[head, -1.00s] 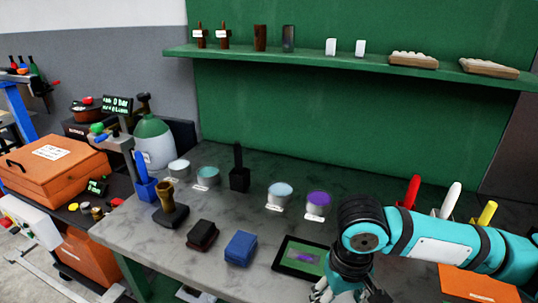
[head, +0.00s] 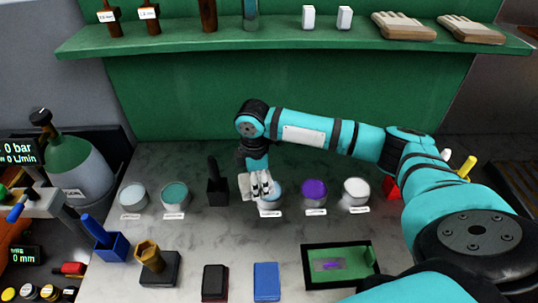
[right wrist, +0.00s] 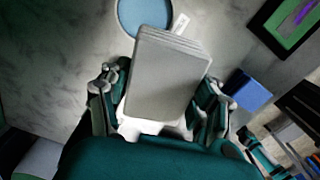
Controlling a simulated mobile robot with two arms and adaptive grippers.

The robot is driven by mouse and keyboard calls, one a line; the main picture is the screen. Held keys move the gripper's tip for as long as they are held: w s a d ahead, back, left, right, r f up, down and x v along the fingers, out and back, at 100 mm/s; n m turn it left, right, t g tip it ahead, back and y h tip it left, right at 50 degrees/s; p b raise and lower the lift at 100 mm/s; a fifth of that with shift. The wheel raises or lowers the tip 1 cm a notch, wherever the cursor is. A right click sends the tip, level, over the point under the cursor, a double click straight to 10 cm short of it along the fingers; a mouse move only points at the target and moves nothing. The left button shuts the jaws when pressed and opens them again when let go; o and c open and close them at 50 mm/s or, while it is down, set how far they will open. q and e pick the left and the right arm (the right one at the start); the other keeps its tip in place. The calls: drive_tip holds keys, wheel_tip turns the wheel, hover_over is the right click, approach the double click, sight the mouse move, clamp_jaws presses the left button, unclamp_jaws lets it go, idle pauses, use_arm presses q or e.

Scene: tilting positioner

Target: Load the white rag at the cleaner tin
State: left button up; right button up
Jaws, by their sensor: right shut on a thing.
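My right gripper (head: 257,182) is shut on the white rag, a folded pale stack (right wrist: 168,75) that shows between the fingers in the right wrist view. In the head view the rag (head: 263,188) is partly hidden by the fingers. It is just above or at a tin with light blue contents (head: 272,200), which the gripper partly covers. The same tin shows beyond the rag in the right wrist view (right wrist: 140,12). I cannot tell whether the rag touches it. The tin labels are too small to read. My left gripper is not in view.
A black holder (head: 217,188) stands just left of the gripper. A purple tin (head: 314,192) and a white tin (head: 356,190) stand right. A teal tin (head: 175,195) and a pale tin (head: 133,196) stand left. A blue block (head: 266,283) and a framed tray (head: 372,263) lie in front.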

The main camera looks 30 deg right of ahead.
sight(270, 172)
drive_tip(key=d+n+p, duration=0.1)
drive_tip(key=w+d+n+p, duration=0.1)
drive_tip(key=d+n, duration=0.1)
drive_tip(key=d+n+p, duration=0.1)
drive_tip(key=shift+w+d+f+n, duration=0.1)
drive_tip(key=shift+w+d+n, duration=0.25)
drive_tip(key=shift+d+n, duration=0.05)
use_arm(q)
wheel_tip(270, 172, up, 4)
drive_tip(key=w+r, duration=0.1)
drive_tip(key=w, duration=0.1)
use_arm(e)
drive_tip(key=shift+w+d+f+n, duration=0.3)
drive_tip(key=shift+d+f+n, duration=0.2)
drive_tip(key=shift+n, duration=0.2)
drive_tip(key=shift+f+b, duration=0.4)
drive_tip(key=shift+b, duration=0.05)
wheel_tip(270, 172, down, 4)
drive_tip(key=b, duration=0.4)
drive_tip(key=shift+b, duration=0.35)
drive_tip(key=shift+f+b, duration=0.45)
drive_tip(key=shift+b, duration=0.05)
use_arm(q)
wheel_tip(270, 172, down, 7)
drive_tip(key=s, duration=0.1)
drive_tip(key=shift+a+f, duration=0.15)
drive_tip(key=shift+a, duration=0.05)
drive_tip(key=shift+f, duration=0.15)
use_arm(e)
drive_tip(key=shift+f, duration=0.5)
